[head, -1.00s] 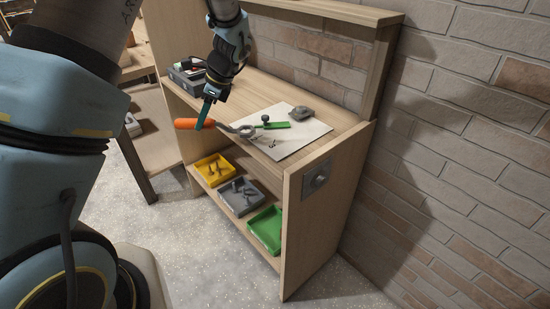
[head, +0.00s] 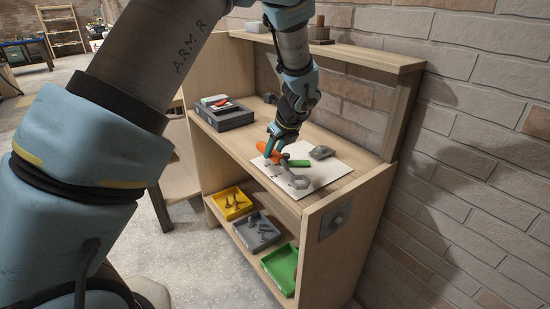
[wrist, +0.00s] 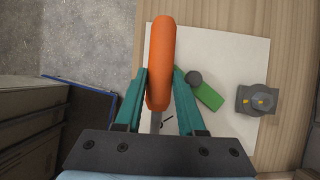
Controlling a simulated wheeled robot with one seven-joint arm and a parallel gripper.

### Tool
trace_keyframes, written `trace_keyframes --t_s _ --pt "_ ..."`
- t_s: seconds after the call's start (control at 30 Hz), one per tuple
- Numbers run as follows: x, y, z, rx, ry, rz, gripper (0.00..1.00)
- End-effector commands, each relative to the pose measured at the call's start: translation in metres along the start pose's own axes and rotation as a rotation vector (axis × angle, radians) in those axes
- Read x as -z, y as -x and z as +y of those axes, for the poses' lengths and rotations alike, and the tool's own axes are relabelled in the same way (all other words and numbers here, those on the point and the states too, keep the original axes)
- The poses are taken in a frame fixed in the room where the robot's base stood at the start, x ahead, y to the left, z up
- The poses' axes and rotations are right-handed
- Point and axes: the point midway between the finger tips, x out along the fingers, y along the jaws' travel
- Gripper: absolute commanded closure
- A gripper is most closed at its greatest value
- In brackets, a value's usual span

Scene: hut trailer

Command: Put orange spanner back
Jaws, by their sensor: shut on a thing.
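The orange spanner has an orange handle (head: 270,151) and a grey metal head (head: 297,182). My gripper (head: 274,153) is shut on its handle, above the white sheet (head: 342,170) on the workbench. In the wrist view the orange handle (wrist: 161,60) stands between the two teal fingers (wrist: 158,95), and the spanner's head is hidden behind the gripper body. Whether the spanner touches the sheet, I cannot tell.
A green-handled item (head: 299,163) and a grey block-like part (head: 321,152) lie on the sheet. A dark grey box (head: 226,117) stands at the bench's far end. Yellow (head: 232,203), grey (head: 257,232) and green (head: 281,270) trays sit on the shelf below. A brick wall is behind.

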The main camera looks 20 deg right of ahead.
Motion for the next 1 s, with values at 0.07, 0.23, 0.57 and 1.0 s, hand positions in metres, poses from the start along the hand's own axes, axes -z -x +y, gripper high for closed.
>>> trace_keyframes --t_s 0.07,0.23,0.57,1.0 --pt "0.006 -0.01 0.001 -0.004 -0.003 0.001 1.0" --pt "0.013 -0.025 0.001 -0.002 0.0 0.0 1.0" --pt "0.015 -0.028 0.001 -0.002 0.002 0.001 0.6" --pt "0.014 -0.027 0.001 -0.002 0.002 0.001 0.31"
